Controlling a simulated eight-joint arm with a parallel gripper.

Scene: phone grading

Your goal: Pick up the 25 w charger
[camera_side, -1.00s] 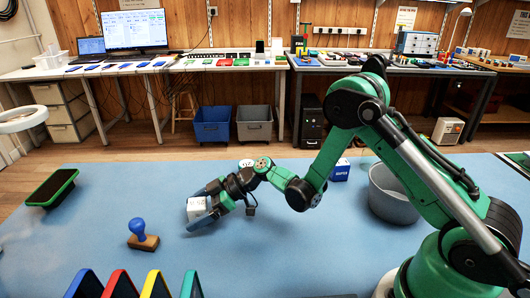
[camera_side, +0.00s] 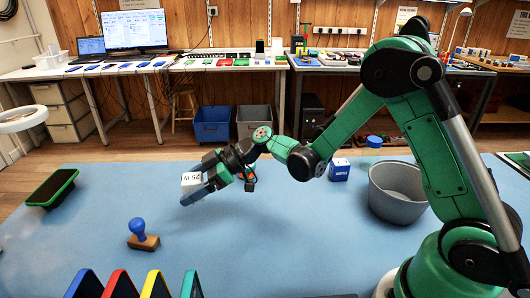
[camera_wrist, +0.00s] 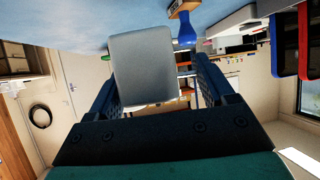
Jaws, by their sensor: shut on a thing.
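The 25 W charger (camera_side: 191,181) is a small white block with dark "25 W" lettering on its side. My gripper (camera_side: 197,188) is shut on it and holds it above the blue mat in the side view. In the wrist view the charger (camera_wrist: 142,66) shows as a plain pale block between the two dark blue fingers of my gripper (camera_wrist: 150,88). Its lettering is not visible there.
A stamp with a blue knob (camera_side: 137,227) stands on the blue mat (camera_side: 270,245). A green-framed phone (camera_side: 52,188) lies left. Coloured dividers (camera_side: 118,285) stand in front. A blue-and-white box (camera_side: 339,170) and a grey bucket (camera_side: 397,192) are right.

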